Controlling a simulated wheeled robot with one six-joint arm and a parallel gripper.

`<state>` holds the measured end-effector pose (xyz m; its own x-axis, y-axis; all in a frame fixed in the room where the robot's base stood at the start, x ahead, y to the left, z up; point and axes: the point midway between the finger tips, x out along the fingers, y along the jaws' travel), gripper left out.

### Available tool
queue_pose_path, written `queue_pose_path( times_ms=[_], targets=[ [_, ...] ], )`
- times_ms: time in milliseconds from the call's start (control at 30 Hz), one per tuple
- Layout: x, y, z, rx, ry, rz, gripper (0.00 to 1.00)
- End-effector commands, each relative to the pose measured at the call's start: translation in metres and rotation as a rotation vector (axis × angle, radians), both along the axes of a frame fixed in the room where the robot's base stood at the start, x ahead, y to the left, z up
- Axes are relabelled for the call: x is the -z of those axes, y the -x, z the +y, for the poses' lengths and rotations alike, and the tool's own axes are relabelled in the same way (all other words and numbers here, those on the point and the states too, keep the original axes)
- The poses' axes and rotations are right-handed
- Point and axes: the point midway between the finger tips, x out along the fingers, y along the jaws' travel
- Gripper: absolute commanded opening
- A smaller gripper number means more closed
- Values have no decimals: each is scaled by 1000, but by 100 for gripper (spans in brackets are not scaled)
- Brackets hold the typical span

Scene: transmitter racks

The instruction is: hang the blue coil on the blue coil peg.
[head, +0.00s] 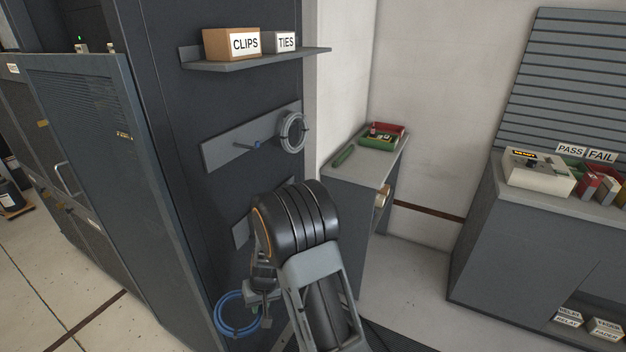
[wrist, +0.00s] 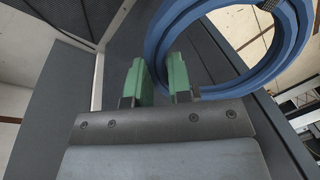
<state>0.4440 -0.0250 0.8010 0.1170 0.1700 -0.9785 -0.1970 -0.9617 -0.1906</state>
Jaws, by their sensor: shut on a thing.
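The blue coil (head: 218,318) hangs from my gripper (head: 262,291) low in front of the dark rack in the head view. In the wrist view the coil (wrist: 240,87) is a large ring reaching up and right from the green fingers of my gripper (wrist: 160,80), which is shut on its edge. A peg with a blue mark (head: 257,145) sticks out of the upper grey board (head: 222,150), bare, well above the gripper. A grey coil (head: 291,131) hangs at the right end of that board.
A shelf (head: 312,55) with CLIPS (head: 231,44) and TIES (head: 286,42) boxes is above the board. A lower board (head: 241,233) is partly hidden by my arm. An open rack door (head: 100,150) stands left. A side cabinet (head: 345,174) with trays stands right.

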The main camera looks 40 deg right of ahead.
Motion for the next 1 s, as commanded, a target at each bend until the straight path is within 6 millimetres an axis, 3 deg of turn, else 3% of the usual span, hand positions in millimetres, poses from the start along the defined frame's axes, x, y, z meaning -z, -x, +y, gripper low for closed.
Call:
queue_pose_path(
  times_ms=[267,500,700,800,1000],
  targets=[
    [-64,-12,-31,190,-295,-250,0],
    [-178,-41,-87,282,-691,-662,0],
    [-261,-43,-135,351,-840,-885,0],
    [-291,-39,-153,386,-869,-956,0],
    [-325,-30,-175,436,-889,-1038,0]
  ],
)
